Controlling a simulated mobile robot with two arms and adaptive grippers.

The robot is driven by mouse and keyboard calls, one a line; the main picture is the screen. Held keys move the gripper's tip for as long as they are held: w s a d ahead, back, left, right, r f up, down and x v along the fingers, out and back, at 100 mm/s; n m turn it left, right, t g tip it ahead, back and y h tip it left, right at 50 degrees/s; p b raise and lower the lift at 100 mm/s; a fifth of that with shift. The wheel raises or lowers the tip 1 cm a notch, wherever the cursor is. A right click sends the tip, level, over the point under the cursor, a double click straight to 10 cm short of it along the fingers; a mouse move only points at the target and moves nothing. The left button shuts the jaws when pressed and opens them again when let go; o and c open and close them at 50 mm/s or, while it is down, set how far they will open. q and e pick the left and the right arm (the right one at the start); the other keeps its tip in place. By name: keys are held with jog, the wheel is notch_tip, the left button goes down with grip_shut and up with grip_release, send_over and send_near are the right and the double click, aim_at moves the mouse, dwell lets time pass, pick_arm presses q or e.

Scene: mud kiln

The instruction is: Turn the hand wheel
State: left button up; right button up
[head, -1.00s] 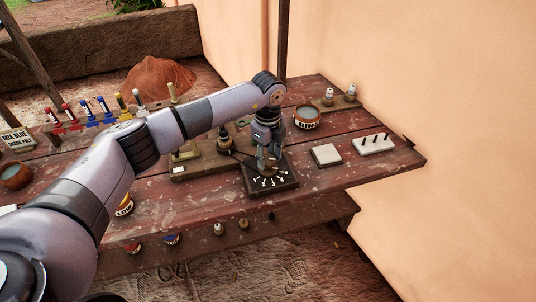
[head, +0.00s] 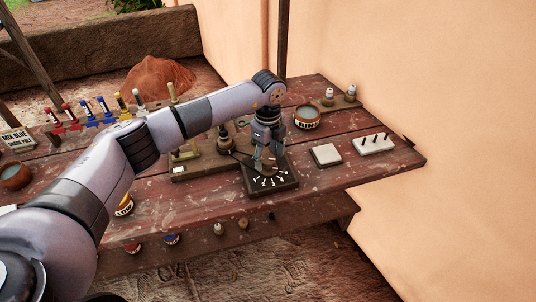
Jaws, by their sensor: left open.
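The hand wheel (head: 268,171) is a small brown disc on a dark square base (head: 284,186) with white marks around it, on the red wooden table. My left gripper (head: 267,167) points down over the wheel with its fingers open. The fingertips are at the wheel, and I cannot tell whether they touch it. The gripper and wrist hide the back part of the wheel. My right gripper is not in view.
A labelled bowl (head: 307,117) stands behind the gripper. A pale square block (head: 325,155) and a white block with black pegs (head: 373,144) lie to the right. A row of coloured bottles (head: 104,110) stands at the back left. The table's right end (head: 418,160) is near the wall.

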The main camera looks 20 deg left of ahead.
aim_at(268, 158)
pick_arm(q)
notch_tip(268, 158, up, 12)
dwell(0.4)
jog(key=shift+f, duration=0.1)
